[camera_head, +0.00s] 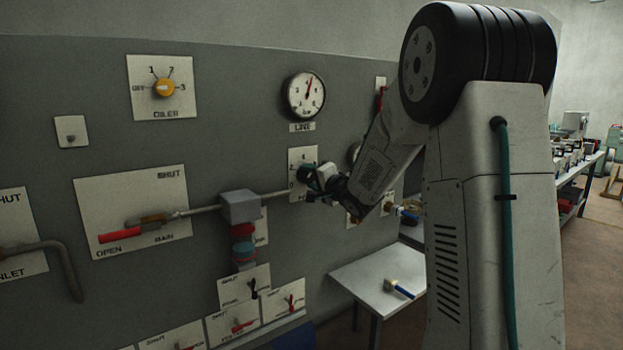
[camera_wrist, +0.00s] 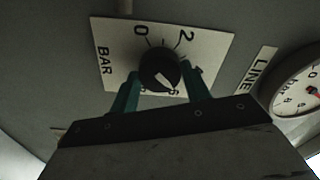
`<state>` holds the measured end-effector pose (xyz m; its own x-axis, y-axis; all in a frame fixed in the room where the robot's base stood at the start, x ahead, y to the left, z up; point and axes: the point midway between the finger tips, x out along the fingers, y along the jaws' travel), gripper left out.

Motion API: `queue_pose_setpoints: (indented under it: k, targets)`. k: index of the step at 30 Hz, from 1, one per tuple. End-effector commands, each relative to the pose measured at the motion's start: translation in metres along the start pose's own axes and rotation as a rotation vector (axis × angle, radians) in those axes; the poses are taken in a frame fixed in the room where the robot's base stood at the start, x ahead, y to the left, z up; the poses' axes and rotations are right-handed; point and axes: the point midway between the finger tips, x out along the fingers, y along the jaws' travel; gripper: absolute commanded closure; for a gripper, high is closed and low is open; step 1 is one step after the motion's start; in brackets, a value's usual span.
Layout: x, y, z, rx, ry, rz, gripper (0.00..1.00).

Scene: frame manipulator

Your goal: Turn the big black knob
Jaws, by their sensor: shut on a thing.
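The big black knob (camera_wrist: 158,72) sits on a white plate (camera_wrist: 208,45) marked BAR with numbers around it. Its pale pointer mark faces the lower side of the plate in the wrist view, near the 6. My gripper (camera_wrist: 160,88) is shut on the knob, with one teal finger on each side of it. In the head view my gripper (camera_head: 318,180) is at the plate (camera_head: 300,158) below the LINE gauge, and it hides the knob there.
The LINE gauge (camera_head: 304,95) is above the plate. A grey box (camera_head: 239,206) with a pipe is to the left. The OILER knob (camera_head: 164,87) and a red-handled MAIN lever (camera_head: 121,235) are farther left. A small table (camera_head: 375,272) stands below right.

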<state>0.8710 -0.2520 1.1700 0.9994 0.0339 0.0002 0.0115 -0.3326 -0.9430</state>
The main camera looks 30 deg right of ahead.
Motion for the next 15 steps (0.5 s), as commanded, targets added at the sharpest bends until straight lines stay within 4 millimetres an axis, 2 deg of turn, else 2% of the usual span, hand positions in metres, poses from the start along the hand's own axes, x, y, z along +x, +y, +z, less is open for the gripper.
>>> queue_pose_setpoints:
  k: [6,15]
  targets:
    - [-0.0003,0.0017,0.0009,0.162,-0.001,0.004,0.76]
    - [-0.0003,0.0017,0.0009,0.299,-0.001,0.004,0.76]
